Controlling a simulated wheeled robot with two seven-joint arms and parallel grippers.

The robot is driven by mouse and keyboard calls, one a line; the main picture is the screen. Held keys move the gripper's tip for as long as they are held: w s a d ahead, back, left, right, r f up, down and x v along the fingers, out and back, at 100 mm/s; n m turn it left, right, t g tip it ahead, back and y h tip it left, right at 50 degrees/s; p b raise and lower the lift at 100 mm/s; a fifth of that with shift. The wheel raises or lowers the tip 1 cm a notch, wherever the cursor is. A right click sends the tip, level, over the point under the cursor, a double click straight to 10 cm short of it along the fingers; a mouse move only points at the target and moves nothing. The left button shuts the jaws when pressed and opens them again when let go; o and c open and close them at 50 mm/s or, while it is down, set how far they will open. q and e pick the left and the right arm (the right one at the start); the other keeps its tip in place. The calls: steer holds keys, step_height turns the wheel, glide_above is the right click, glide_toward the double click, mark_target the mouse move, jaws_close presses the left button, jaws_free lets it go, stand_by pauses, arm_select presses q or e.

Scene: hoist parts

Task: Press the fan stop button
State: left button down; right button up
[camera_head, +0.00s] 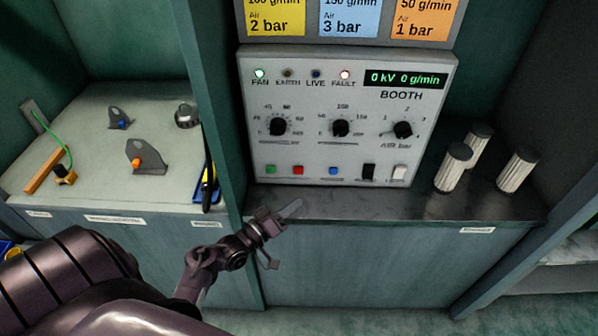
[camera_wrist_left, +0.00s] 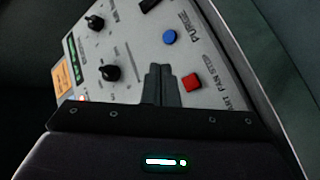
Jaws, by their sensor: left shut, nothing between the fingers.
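The control panel (camera_head: 345,95) marked BOOTH stands upright on the counter. Its red button (camera_head: 298,170) sits in the bottom row, between a green button (camera_head: 270,170) and a blue button (camera_head: 333,171). In the left wrist view the red button (camera_wrist_left: 191,82) has lettering beside it that reads FAN STOP. My left gripper (camera_head: 291,208) is shut and empty, below and in front of the panel's lower edge, apart from the red button. In the left wrist view its closed fingers (camera_wrist_left: 160,72) lie just left of the red button. My right gripper is not in view.
The panel's dark knobs (camera_head: 341,128) sit above the button row. A black switch (camera_head: 369,172) and a white one (camera_head: 399,173) are to the right. Several pleated cylinders (camera_head: 453,168) stand right of the panel. A teal partition and a bench with small parts are left.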

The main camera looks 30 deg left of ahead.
mark_target(298, 170)
arm_select(q)
steer(key=w+a+b, duration=0.1)
steer(key=w, duration=0.1)
steer(key=w+a+b, duration=0.1)
steer(key=w, duration=0.1)
steer(key=w+a+b, duration=0.1)
steer(key=shift+w+a+f+b, duration=0.1)
steer(key=shift+w+a+b, duration=0.2)
steer(key=shift+w, duration=0.1)
steer(key=shift+w+a, duration=0.35)
steer(key=shift+w, duration=0.25)
steer(key=shift+w, duration=0.1)
stand_by(1.2)
steer(key=shift+w+a, duration=0.25)
steer(key=shift+w+a+b, duration=0.2)
steer(key=shift+w+b, duration=0.15)
stand_by(0.9)
steer(key=shift+s, duration=0.1)
steer(key=shift+s+d+p, duration=0.45)
steer(key=shift+s+p, duration=0.2)
steer(key=shift+p, duration=0.05)
